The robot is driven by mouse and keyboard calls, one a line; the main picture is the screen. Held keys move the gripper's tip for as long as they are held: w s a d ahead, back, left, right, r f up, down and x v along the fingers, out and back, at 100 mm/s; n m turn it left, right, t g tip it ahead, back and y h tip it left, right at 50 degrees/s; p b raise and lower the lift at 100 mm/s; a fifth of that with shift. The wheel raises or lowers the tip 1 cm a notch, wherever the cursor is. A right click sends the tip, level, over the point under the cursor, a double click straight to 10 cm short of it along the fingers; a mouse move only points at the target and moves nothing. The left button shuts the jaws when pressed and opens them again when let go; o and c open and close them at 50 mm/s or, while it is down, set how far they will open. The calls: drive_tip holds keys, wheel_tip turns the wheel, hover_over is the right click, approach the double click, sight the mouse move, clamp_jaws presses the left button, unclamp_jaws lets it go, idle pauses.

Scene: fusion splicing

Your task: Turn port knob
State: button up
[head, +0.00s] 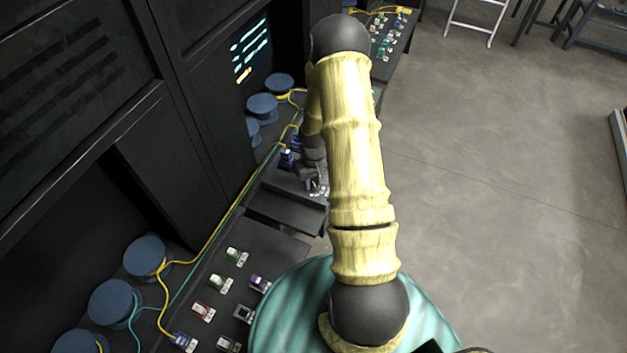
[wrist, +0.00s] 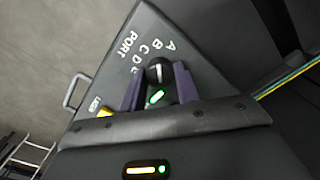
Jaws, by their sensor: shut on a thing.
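In the wrist view the port knob (wrist: 158,70) is a dark round knob with a pale pointer mark. It sits on a dark panel (wrist: 205,45) marked PORT, with the letters A to E in an arc beside it. My gripper (wrist: 158,84) has its two purple fingers on either side of the knob, shut on it. A green-lit indicator (wrist: 156,97) shows between the fingers. Which letter the pointer faces is hard to tell. In the head view my gripper (head: 314,185) is partly hidden by my arm, and the knob cannot be made out.
In the wrist view a metal handle (wrist: 72,92) and a yellow part (wrist: 104,113) lie left of the fingers. In the head view blue spools (head: 145,256), yellow and teal cables and several small connectors (head: 220,283) line the dark bench.

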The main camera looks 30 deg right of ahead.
sight(314, 183)
drive_tip(key=o, duration=1)
wheel_tip(314, 183, up, 18)
drive_tip(key=b, duration=0.4)
drive_tip(key=shift+f, duration=0.25)
drive_tip(key=s+a+r+t, duration=0.1)
drive_tip(key=s+a, duration=0.3)
drive_tip(key=s+a+r+b, duration=0.1)
drive_tip(key=s+a, duration=0.3)
drive_tip(key=a, duration=0.1)
drive_tip(key=s+a+r+t, duration=0.1)
drive_tip(key=s+a, duration=0.3)
drive_tip(key=s, duration=0.1)
drive_tip(key=shift+a+t, duration=0.25)
drive_tip(key=shift+t, duration=0.05)
